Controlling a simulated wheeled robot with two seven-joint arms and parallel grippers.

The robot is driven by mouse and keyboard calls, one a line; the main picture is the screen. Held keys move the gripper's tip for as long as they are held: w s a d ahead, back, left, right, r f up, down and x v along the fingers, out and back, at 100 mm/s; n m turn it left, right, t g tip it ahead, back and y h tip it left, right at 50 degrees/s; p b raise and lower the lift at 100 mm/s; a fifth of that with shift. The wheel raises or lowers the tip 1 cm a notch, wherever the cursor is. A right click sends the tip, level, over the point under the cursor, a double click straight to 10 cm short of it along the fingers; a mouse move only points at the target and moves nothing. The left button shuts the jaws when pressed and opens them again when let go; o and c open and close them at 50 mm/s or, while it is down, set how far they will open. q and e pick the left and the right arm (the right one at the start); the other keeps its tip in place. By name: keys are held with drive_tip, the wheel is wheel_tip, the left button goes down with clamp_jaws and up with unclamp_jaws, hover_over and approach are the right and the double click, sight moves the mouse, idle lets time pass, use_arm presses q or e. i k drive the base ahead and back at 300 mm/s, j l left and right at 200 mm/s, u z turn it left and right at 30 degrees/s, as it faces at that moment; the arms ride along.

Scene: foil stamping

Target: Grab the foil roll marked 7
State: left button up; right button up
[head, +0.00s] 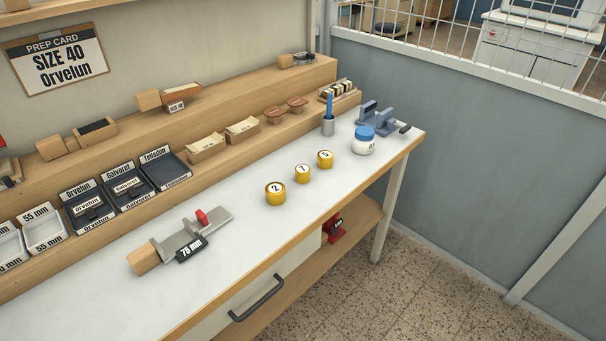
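The foil roll marked 7 (302,174) is a short yellow-gold cylinder with a white top, standing upright on the white bench top (235,255). It is the middle one of three similar rolls. The roll marked 2 (275,195) stands to its left and nearer. The third roll (325,160) stands to its right and farther back; its number looks like 5 or 6. The three rolls stand apart from one another. Neither of my grippers is in the head view.
A metal holder labelled 75 mm (190,240) lies at the front left of the bench. A blue-lidded jar (364,140) and a cup with a blue tool (328,125) stand right of the rolls. Trays (163,170) line the back.

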sight(302, 172)
drive_tip(key=i+l, duration=0.45)
drive_tip(key=l, duration=0.2)
drive_tip(key=i+l+u, duration=0.2)
drive_tip(key=u, duration=0.2)
drive_tip(key=i+l+u, duration=0.1)
drive_tip(key=l+u, duration=0.25)
drive_tip(key=i+l+u, duration=0.1)
drive_tip(key=l+u, duration=0.3)
drive_tip(key=u, duration=0.3)
